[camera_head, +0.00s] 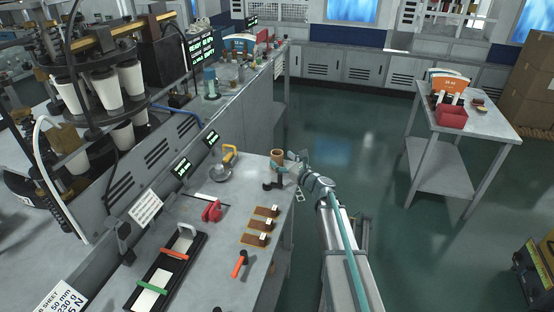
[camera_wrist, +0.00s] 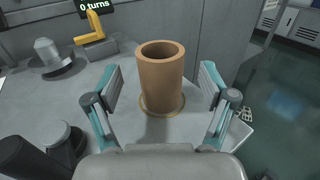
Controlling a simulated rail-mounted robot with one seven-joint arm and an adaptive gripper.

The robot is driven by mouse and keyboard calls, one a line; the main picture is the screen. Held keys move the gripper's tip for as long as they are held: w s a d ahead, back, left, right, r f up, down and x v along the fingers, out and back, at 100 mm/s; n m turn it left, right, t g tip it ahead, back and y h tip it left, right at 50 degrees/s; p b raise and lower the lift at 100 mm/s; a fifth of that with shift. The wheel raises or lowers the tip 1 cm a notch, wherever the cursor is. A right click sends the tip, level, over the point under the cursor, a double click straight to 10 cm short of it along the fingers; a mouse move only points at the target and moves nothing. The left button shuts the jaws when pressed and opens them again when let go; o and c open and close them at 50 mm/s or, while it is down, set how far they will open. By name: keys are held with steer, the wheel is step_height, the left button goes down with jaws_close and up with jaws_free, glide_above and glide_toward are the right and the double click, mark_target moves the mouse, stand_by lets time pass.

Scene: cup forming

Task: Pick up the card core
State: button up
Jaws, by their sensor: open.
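The card core is a hollow brown tube (camera_wrist: 163,82), standing upright on the grey bench top in the wrist view. It also shows in the head view (camera_head: 277,157) at the bench's right side. My gripper (camera_wrist: 157,88) is open, with one teal-edged finger on each side of the core. Gaps show between the core and both fingers. In the head view my gripper (camera_head: 291,163) reaches in from the right beside the core, and the arm hides part of it.
A crank device with a yellow handle (camera_head: 230,153) stands left of the core. A black cylindrical part (camera_wrist: 35,155) is at the lower left of the wrist view. Brown blocks (camera_head: 258,225), a red clamp (camera_head: 212,211) and a black tray (camera_head: 133,297) lie nearer on the bench.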

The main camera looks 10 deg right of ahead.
mark_target(281, 158)
steer(key=x, duration=0.1)
steer(key=p+x, duration=0.1)
steer(key=x, duration=0.1)
steer(key=shift+d+r, duration=0.1)
steer(key=shift+r, duration=0.2)
steer(key=shift+w+a+f, duration=0.1)
steer(key=shift+w+a, duration=0.15)
steer(key=shift+w, duration=0.1)
steer(key=c, duration=1.3)
steer(key=shift+o, duration=0.2)
